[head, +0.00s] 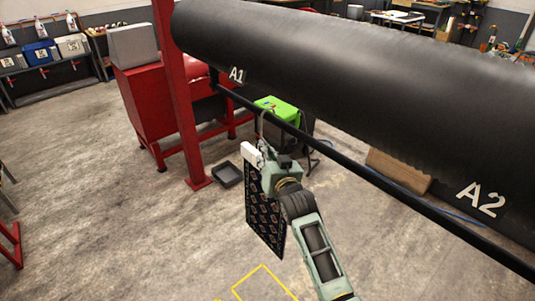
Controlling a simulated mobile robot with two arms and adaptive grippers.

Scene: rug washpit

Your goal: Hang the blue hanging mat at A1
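My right gripper (264,166), on the arm coming in from the lower right, is at the top of a dark mat (266,226) with a small repeated pattern. The mat hangs upright below it and looks nearly black with a dark blue tint. A white piece (252,154) shows at its top edge, and a thin grey hook (260,125) rises to the black rail (290,129). I cannot tell whether the hook is over the rail or only in front of it. The fingers are partly hidden but appear closed at the mat's top. The A1 label (237,75) is above the rail's left end. My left gripper is out of view.
A large black roller (370,80) runs above the rail, with an A2 label (480,200) at right. A red post (181,100) stands at the rail's left end. A green-topped box (278,110) is behind the rail; a dark tray (227,174) lies on the open floor.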

